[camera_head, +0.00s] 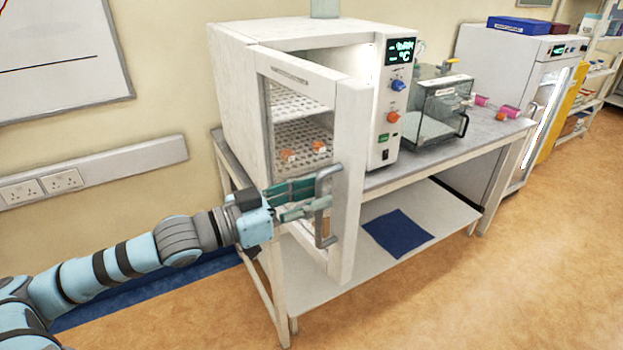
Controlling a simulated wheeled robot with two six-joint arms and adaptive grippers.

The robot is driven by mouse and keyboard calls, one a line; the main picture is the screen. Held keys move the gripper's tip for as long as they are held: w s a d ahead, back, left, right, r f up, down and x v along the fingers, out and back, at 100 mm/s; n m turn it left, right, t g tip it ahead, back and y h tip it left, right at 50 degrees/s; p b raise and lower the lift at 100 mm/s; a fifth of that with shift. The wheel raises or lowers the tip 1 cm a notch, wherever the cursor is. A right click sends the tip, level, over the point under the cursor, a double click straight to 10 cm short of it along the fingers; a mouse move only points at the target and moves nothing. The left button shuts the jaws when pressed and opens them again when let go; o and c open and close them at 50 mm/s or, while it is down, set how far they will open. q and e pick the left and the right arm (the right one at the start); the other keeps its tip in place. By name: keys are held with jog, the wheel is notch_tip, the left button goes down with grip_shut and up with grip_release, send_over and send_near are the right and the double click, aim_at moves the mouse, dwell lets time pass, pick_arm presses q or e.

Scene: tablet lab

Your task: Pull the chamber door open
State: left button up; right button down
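The chamber is a white box oven (235,100) on a bench, with a control panel (392,105) at its right front. Its windowed door (352,180) stands partly open, with the free right edge swung out toward me and a gap at the top right. Perforated shelves show through the window. A grey vertical bar handle (324,232) is on the door. My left gripper (322,196) reaches in from the left, its green fingers at the handle's bar; it appears shut on it, though the fingertips are partly hidden. My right gripper is not in view.
A clear-walled bath (440,108) stands right of the chamber on the bench (490,135). A blue cloth (397,233) lies on the lower shelf (440,215). The floor (480,295) in front is clear. A tall white cabinet (500,75) stands beyond.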

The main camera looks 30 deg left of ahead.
pick_arm(q)
notch_tip(320, 180, up, 9)
jog(key=shift+w+r, duration=0.1)
jog(key=shift+r, duration=0.1)
dwell(0.6)
